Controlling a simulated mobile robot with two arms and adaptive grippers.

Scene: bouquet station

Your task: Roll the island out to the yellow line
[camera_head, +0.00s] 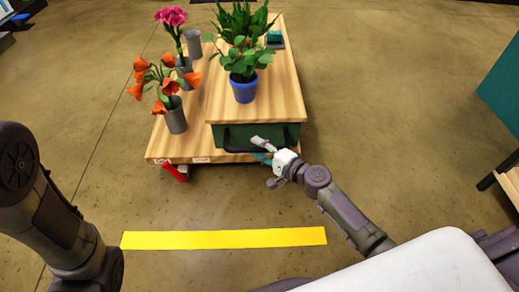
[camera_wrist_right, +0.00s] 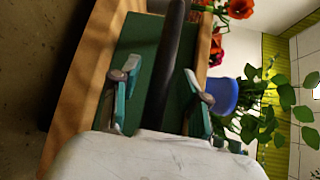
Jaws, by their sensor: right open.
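The island (camera_head: 283,95) has a wooden top, a green front and a lower wooden shelf, and stands beyond the yellow line (camera_head: 223,239) with bare floor between them. A dark bar handle (camera_head: 235,149) runs across its front. My right gripper (camera_head: 264,149) is at the right part of this handle. In the right wrist view the fingers of my right gripper (camera_wrist_right: 160,92) are open, one on each side of the dark handle (camera_wrist_right: 172,50). My left arm is at the left edge; its gripper is out of frame.
A blue-potted plant (camera_head: 244,91), a leafy plant and a small teal item stand on the top. Grey vases with orange flowers (camera_head: 175,120) and pink flowers (camera_head: 171,16) stand on the left shelf. A red part (camera_head: 175,173) shows below the shelf. A green unit (camera_head: 500,85) is at right.

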